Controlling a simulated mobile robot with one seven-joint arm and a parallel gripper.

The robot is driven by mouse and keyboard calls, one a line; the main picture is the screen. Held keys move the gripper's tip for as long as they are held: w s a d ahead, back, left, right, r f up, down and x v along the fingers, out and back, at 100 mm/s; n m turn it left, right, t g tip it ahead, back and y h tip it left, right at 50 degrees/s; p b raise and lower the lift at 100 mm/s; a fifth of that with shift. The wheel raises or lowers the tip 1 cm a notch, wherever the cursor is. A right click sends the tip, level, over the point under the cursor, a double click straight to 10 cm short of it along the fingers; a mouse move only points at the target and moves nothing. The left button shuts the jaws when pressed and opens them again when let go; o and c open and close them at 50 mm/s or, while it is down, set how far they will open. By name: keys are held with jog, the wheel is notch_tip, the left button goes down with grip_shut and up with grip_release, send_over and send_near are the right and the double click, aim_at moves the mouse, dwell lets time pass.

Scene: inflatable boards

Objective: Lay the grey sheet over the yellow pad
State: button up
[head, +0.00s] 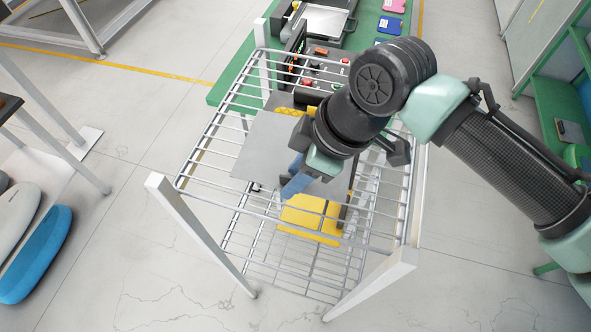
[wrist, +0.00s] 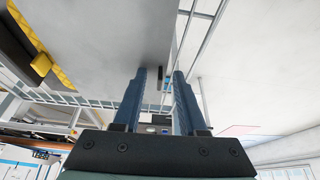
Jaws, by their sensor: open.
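The flat grey sheet (head: 258,146) lies at the upper level of the wire rack, left of my gripper (head: 292,186). In the wrist view the sheet (wrist: 95,45) fills the upper left, with its edge between or just beyond my blue fingertips (wrist: 160,72). The fingers are apart; I cannot tell whether they touch the sheet. A bumpy yellow pad (head: 285,111) shows past the sheet's far edge, and its yellow edge also shows in the wrist view (wrist: 42,64). The sheet and my arm hide much of that area, so I cannot tell how much is covered.
The wire rack (head: 205,150) has white corner posts and bars around my gripper. A flat yellow piece (head: 311,217) shows lower down, through the bars. A green bench (head: 365,28) with cases and tools stands behind. Blue and grey boards (head: 38,252) are at left.

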jog(key=b+v, duration=0.3)
jog(key=v, duration=1)
jog(key=shift+a, duration=0.1)
jog(key=w+a+r+t+y, duration=0.3)
jog(key=w+a+r+t, duration=0.15)
jog(key=a+r, duration=0.45)
jog(key=w+a+r+t+y, duration=0.35)
jog(key=a+r+t, duration=0.25)
jog(key=a+r, duration=0.3)
jog(key=s+d+r+m+t, duration=0.2)
jog(key=d+r+m+t, duration=0.25)
jog(key=r+t, duration=0.55)
jog(key=s+d+r+m+t+h, duration=0.2)
jog(key=s+d+m+t+h, duration=0.3)
jog(key=d+m+h, duration=0.3)
jog(key=s+m+h, duration=0.1)
jog(key=m+h, duration=0.1)
jog(key=h, duration=0.1)
jog(key=shift+d+r+t, duration=0.3)
jog(key=shift+r+t, duration=0.05)
jog(key=shift+r, duration=0.05)
